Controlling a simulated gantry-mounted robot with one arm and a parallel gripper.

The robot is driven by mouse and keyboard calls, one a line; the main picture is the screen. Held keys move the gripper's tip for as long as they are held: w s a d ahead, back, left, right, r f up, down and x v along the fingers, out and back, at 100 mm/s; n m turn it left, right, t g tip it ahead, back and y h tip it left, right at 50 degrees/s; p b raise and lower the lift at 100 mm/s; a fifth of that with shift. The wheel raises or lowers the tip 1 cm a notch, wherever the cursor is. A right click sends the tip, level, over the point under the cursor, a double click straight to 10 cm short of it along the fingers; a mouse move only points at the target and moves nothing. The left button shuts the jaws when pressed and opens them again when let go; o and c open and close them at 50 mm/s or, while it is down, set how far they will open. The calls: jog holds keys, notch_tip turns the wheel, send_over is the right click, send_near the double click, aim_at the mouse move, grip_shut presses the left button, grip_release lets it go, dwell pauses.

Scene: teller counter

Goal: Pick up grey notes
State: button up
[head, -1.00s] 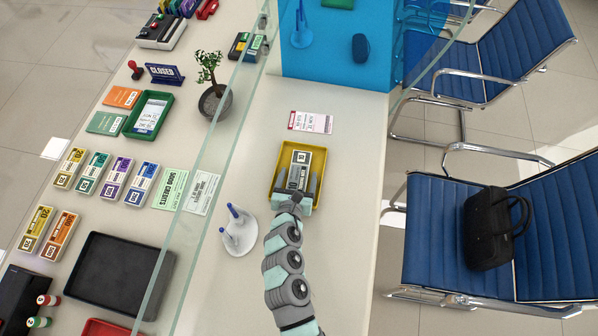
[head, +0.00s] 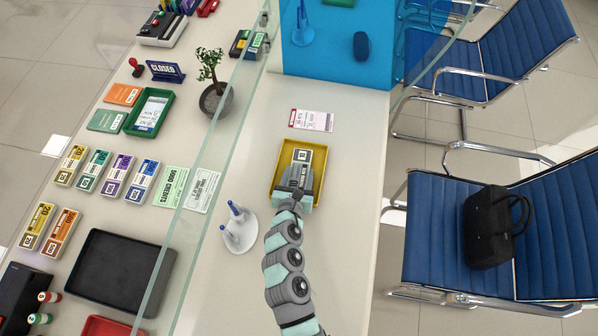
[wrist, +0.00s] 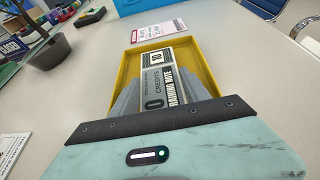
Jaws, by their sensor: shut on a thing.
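The grey notes (head: 304,158) are a banded stack marked 10 in the yellow tray (head: 322,176) on the customer side of the counter. In the wrist view the notes (wrist: 163,80) lie lengthwise between my two grey fingers, inside the yellow tray (wrist: 206,60). My gripper (head: 298,178) is at the near half of the tray, with its fingers shut on the notes; it also shows in the wrist view (wrist: 168,98). The near end of the notes is hidden by my gripper. I cannot tell whether the notes touch the tray floor.
A glass screen (head: 216,140) stands left of the tray. A white pen holder (head: 238,236) is near my arm on the left. A printed slip (head: 311,120) lies behind the tray. A potted plant (head: 214,98) stands beyond the glass. Bare counter lies right of the tray.

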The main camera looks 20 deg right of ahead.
aim_at(298, 177)
notch_tip(298, 177, up, 20)
jog(key=p, duration=0.4)
